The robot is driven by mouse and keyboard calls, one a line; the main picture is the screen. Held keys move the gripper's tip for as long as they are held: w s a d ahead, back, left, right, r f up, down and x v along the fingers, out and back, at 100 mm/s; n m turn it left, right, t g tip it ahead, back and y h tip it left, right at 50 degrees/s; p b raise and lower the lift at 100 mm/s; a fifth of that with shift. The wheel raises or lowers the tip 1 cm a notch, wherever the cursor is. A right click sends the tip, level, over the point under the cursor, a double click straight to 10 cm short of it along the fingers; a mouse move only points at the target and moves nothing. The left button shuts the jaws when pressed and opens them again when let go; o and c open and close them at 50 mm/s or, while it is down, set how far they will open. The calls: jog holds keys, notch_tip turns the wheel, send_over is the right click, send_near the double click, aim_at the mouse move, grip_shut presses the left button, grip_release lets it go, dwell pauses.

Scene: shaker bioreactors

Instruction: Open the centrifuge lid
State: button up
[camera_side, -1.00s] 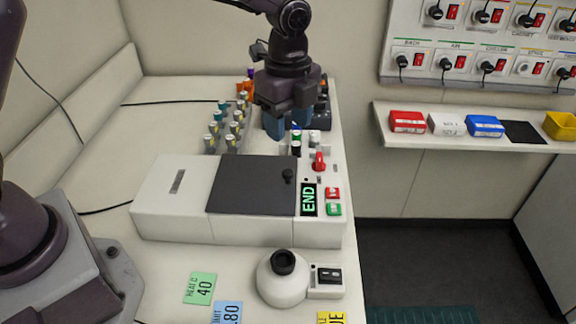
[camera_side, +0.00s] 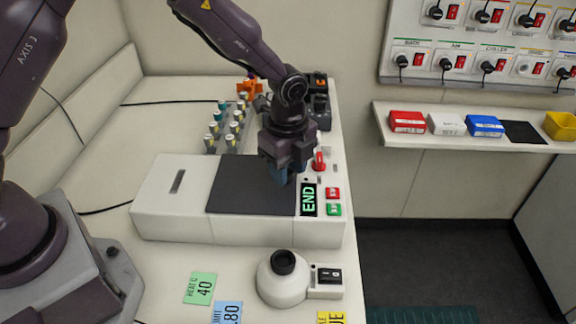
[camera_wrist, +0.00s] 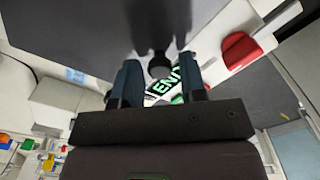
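The centrifuge (camera_side: 165,208) is a low white box with a flat dark grey lid (camera_side: 235,190), which lies shut. The lid also fills the upper left of the wrist view (camera_wrist: 70,25). A small black knob (camera_wrist: 158,66) stands on the lid; in the side view my gripper hides it. My gripper (camera_side: 284,178) points down over the lid's right part. In the wrist view its two blue fingers (camera_wrist: 158,76) are apart, with the knob showing between and just beyond them. I see no contact with the knob. A panel display (camera_side: 308,200) reads END in green.
A red knob (camera_side: 319,160) and red (camera_side: 333,193) and green (camera_side: 333,209) buttons sit right of the lid. A tube rack (camera_side: 212,142) stands behind the centrifuge. A white round device (camera_side: 283,280) with a black top stands in front.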

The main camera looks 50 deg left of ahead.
grip_shut()
jog(key=s+a, duration=1.1)
jog(key=shift+s+a, duration=0.15)
jog(key=shift+o, duration=1.5)
grip_release()
jog(key=shift+r, duration=0.15)
notch_tip(320, 180, up, 13)
